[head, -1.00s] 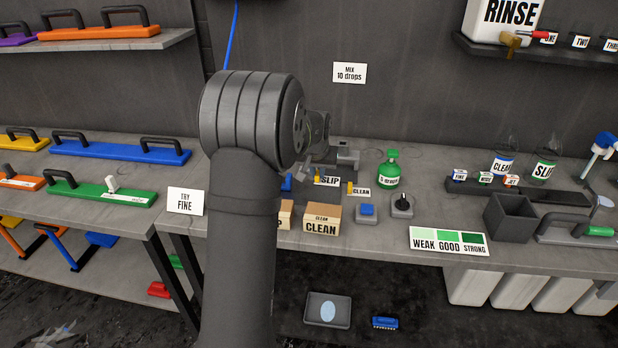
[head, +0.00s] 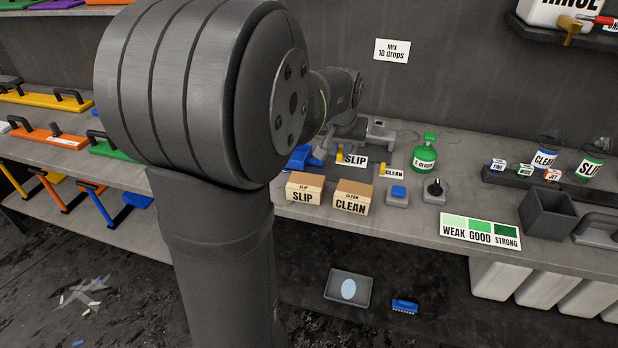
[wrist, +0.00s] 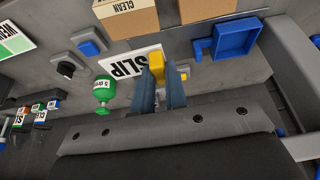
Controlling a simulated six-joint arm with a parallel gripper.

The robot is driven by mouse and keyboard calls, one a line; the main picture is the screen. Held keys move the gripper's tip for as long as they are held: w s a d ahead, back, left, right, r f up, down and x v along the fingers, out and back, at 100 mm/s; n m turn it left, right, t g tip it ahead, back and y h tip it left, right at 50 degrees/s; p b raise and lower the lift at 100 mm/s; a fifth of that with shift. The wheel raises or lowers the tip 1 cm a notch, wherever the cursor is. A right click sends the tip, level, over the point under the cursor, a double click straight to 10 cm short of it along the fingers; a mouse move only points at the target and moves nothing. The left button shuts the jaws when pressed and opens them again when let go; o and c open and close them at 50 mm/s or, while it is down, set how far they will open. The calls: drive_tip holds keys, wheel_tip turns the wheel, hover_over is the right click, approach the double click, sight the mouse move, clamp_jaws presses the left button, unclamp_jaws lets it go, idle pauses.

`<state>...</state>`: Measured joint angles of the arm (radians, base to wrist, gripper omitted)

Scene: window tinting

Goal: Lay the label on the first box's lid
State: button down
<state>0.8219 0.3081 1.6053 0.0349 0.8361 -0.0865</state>
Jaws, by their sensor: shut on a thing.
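The SLIP label (head: 356,161) is a white card with black lettering and a yellow tab (head: 341,157) at its left end. In the wrist view, my gripper (wrist: 159,88) is shut on the yellow tab, and the label (wrist: 128,66) extends left from the fingers. I cannot tell whether the card is clear of the bench. The cardboard SLIP box (head: 304,189) stands at the bench's front edge, left of the CLEAN box (head: 352,197). Both lids face up. In the wrist view, the SLIP box (wrist: 205,8) and CLEAN box (wrist: 126,18) are cut off at the top.
The CLEAN label (head: 393,173) lies right of the SLIP label. A green bottle (head: 424,156), blue button (head: 398,192) and black knob (head: 435,188) stand to the right. My arm hides much of the left bench.

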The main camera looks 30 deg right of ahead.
drive_tip(key=a, duration=0.2)
hover_over(298, 175)
drive_tip(key=s+a, duration=0.1)
wheel_tip(298, 175, down, 6)
drive_tip(key=shift+s+f, duration=0.1)
drive_tip(key=shift+f, duration=2.15)
drive_tip(key=shift+f, duration=0.2)
drive_tip(key=c, duration=1.5)
unclamp_jaws()
drive_tip(key=shift+o, duration=0.2)
drive_tip(key=shift+r, duration=0.1)
drive_tip(key=v, duration=1.2)
drive_tip(key=shift+r, duration=0.2)
